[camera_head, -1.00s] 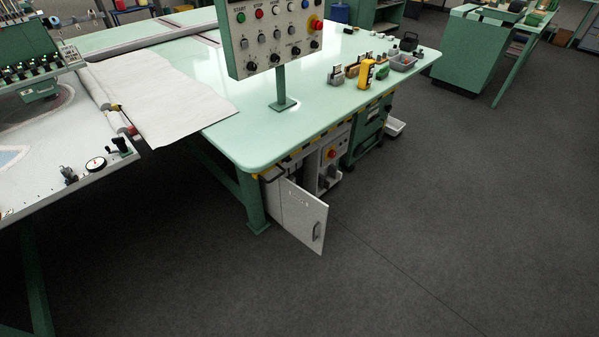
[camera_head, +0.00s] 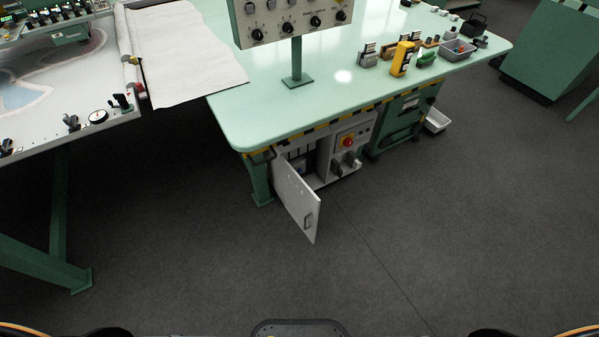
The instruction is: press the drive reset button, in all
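Under the green table, a grey cabinet (camera_head: 323,162) stands with its door (camera_head: 297,195) swung open toward me. Inside the opening I see dark, narrow units (camera_head: 300,160), too small to make out. Which control is the drive reset button I cannot tell. Neither of my grippers shows; only dark parts of my own body are at the bottom edge.
A tufting frame (camera_head: 60,90) is at left. A white tray (camera_head: 437,120) sits low at right. The front floor is clear.

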